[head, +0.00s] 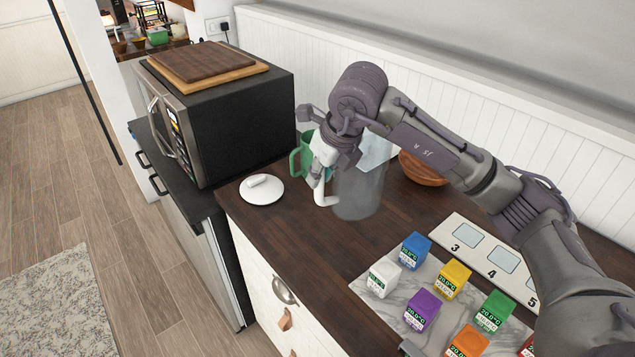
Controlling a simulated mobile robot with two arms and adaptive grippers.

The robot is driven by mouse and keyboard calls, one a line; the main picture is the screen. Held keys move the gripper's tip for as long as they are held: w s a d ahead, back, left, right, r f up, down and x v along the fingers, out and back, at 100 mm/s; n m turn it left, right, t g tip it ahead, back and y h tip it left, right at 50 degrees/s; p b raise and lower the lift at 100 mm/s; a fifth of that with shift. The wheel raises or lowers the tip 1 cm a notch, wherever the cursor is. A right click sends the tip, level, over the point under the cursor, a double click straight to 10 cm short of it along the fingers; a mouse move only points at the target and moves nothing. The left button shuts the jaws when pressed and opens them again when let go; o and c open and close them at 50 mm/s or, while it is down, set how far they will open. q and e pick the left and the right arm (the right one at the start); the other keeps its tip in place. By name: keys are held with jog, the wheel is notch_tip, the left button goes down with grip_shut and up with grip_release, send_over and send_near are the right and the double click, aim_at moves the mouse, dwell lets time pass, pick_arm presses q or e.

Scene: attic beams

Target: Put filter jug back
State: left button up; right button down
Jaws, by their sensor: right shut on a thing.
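The filter jug (360,190) is a clear, see-through vessel with a white handle, upright over the dark wooden counter. My right gripper (323,172) is shut on its white handle, at the jug's left side. I cannot tell whether the jug's base touches the counter. The gripper and wrist cover part of the handle and of the jug's top. My left gripper is out of view.
A green mug (296,160) stands just behind my right gripper. A round white piece with a knob (262,189) lies at left, near the microwave (245,112). A wooden bowl (424,168) sits behind the jug. Several coloured cubes stand on a marble board (378,309) beside a numbered strip (475,245).

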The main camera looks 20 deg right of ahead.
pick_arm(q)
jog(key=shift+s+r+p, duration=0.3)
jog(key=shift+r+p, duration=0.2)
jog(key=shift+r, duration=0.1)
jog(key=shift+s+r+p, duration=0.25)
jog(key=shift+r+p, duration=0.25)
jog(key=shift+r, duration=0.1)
pick_arm(e)
jog(key=x, duration=0.5)
jog(key=shift+d+f, duration=0.15)
jog(key=shift+f, duration=0.25)
jog(key=shift+f, duration=0.15)
jog(key=c, duration=1)
grip_release()
jog(key=shift+c, duration=0.2)
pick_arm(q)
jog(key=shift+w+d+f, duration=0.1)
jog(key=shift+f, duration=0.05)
